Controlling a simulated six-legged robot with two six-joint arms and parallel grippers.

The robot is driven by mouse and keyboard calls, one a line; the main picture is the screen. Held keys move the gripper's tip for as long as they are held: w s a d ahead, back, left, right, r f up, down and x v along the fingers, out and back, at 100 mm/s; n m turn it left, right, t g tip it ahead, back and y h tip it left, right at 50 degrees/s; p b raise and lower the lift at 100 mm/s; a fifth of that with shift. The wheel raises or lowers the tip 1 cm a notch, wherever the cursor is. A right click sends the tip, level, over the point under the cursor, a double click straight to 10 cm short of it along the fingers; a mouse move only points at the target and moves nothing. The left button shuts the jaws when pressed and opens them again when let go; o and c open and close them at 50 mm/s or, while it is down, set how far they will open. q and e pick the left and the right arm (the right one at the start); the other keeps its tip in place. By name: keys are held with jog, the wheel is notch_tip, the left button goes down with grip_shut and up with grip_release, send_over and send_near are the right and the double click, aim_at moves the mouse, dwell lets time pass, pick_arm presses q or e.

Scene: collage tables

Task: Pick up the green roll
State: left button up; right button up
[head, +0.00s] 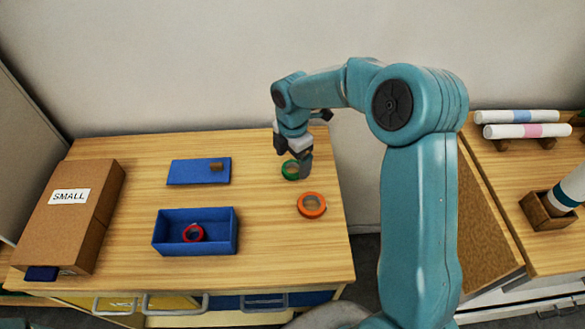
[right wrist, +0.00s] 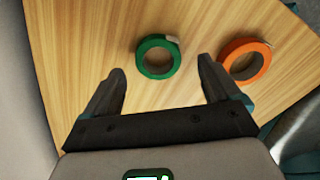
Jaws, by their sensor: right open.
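The green roll (head: 290,170) lies flat on the wooden table, partly hidden by my right gripper (head: 304,166) in the head view. In the right wrist view the whole green roll (right wrist: 158,57) shows as a ring, ahead of the fingertips and between their lines. My right gripper (right wrist: 160,78) is open and empty, with its fingers apart and no contact with the roll that I can see. My left gripper is not in view.
An orange roll (head: 311,205) lies close to the green one, near the table's right edge. A blue tray (head: 170,245) holds a red roll (head: 193,232). The table (head: 270,240) is bare between.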

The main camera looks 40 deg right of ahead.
aim_at(292, 168)
notch_tip(292, 168, down, 3)
jog(key=shift+w+d+f, duration=0.1)
jog(key=shift+w, duration=0.05)
jog(key=c, duration=1.1)
jog(key=shift+c, duration=0.2)
notch_tip(292, 168, up, 20)
